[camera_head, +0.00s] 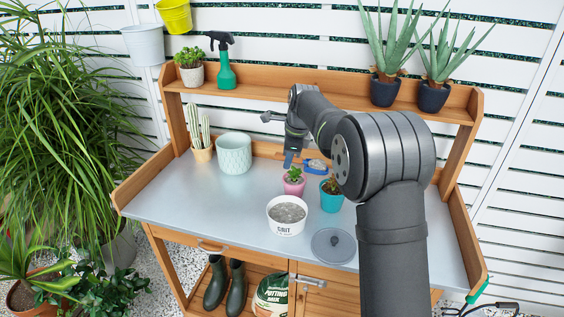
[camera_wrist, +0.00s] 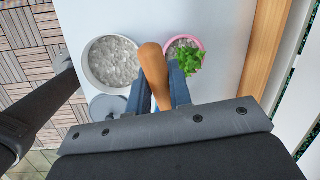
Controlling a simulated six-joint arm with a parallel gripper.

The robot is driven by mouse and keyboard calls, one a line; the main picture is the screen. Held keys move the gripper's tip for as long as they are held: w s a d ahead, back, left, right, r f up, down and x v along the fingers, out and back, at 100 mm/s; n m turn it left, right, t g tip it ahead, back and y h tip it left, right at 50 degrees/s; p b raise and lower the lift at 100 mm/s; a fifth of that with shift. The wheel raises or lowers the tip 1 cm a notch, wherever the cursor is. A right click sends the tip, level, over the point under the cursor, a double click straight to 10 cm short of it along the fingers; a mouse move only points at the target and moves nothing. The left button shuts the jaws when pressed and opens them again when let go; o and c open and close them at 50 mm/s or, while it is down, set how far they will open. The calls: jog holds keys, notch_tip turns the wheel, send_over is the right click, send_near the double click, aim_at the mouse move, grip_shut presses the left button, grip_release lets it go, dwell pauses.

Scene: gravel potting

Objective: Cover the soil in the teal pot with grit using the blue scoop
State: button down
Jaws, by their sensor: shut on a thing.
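The blue scoop (camera_head: 316,166) is above the bench, behind the small pots. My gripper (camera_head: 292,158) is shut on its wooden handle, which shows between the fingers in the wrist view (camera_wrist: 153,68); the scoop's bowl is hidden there. The teal pot (camera_head: 331,202) with a small plant stands on the bench, partly beside my arm; its soil surface is too small to judge. The white grit tub (camera_head: 286,227) stands open in front, full of grey grit (camera_head: 287,212). It also shows in the wrist view (camera_wrist: 88,78), left of the handle.
A pink pot (camera_head: 293,187) with a plant stands left of the teal pot; grey grit shows in it in the wrist view. A grey lid (camera_head: 333,248) lies at the front. A large pale pot (camera_head: 234,155) and cactus (camera_head: 202,153) stand back left. The bench's left front is clear.

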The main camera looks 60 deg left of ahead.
jog(key=shift+w+d+f+g+y, duration=0.1)
jog(key=shift+w+d+g+y, duration=0.15)
jog(key=shift+w+g+y, duration=0.35)
jog(key=shift+w+d+f+g+y, duration=0.1)
jog(key=shift+w+d+g+y, duration=0.2)
jog(key=shift+g, duration=0.5)
jog(key=shift+w+d+r+g+y, duration=0.45)
jog(key=shift+w+r+g, duration=0.15)
jog(key=shift+r+g, duration=0.1)
jog(key=shift+w+d+r+g+y, duration=0.3)
jog(key=shift+w+r+g+y, duration=0.15)
jog(key=shift+w+r+g, duration=0.2)
jog(key=s+a+f+t+h, duration=0.2)
jog(key=s+f+t+h, duration=0.1)
jog(key=s+f+t, duration=0.1)
jog(key=shift+s+a+f+t+h, duration=0.15)
jog(key=shift+a+f+t+h, duration=0.15)
jog(key=shift+f+t, duration=0.35)
dwell(0.5)
jog(key=shift+r, duration=0.1)
jog(key=shift+a+v, duration=0.2)
jog(key=shift+v, duration=0.75)
jog(key=shift+a+v, duration=0.25)
jog(key=shift+v, duration=0.75)
jog(key=shift+s+r, duration=0.1)
jog(key=shift+s, duration=0.1)
